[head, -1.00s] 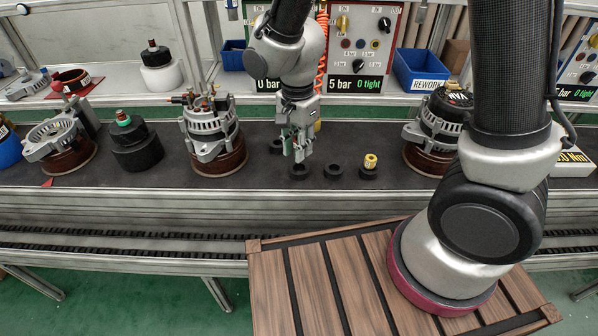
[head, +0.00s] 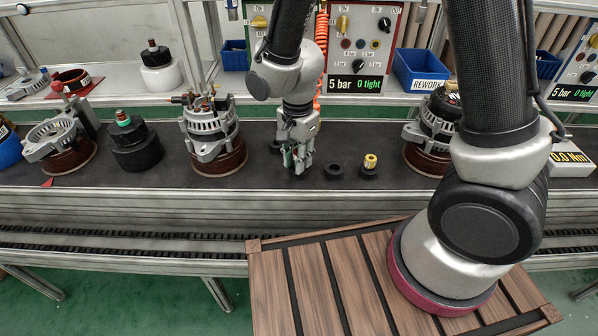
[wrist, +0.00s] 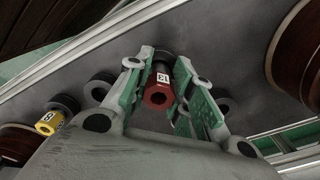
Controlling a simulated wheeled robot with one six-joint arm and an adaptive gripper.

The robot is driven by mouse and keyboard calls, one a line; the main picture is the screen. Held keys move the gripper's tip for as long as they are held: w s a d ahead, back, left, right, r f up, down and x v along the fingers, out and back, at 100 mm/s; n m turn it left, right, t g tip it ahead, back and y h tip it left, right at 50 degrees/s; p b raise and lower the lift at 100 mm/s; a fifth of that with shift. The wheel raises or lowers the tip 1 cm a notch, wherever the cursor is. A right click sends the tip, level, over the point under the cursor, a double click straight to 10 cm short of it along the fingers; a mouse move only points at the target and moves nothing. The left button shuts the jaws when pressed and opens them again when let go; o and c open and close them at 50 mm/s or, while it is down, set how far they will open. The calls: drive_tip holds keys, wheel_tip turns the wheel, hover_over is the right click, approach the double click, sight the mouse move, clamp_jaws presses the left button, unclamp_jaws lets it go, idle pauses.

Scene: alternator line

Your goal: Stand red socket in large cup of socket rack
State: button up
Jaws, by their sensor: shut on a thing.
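My gripper (head: 297,162) is down at the row of black cups on the belt. In the wrist view my gripper (wrist: 160,75) is shut on the red socket (wrist: 157,94), which has a white label. A black cup (wrist: 163,56) lies right at the socket's far end; I cannot tell whether the socket is inside it or just above it. In the head view the fingers hide the red socket and most of that cup. An empty-looking black cup (head: 334,171) stands to the right, and a yellow socket (head: 370,161) stands in the cup beyond it.
Another black cup shows right of the fingers in the wrist view (wrist: 220,101). An alternator (head: 211,128) on a brown base stands left of my gripper, and another alternator (head: 437,126) stands to the right. A black stand with a green-tipped post (head: 124,119) is farther left.

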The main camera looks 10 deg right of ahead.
drive_tip(key=shift+f, duration=0.35)
idle(0.6)
drive_tip(key=shift+f, duration=0.1)
idle(1.3)
drive_tip(key=shift+r, duration=2.4)
drive_tip(key=shift+r, duration=0.45)
drive_tip(key=shift+f, duration=2.35)
drive_tip(key=shift+f, duration=0.3)
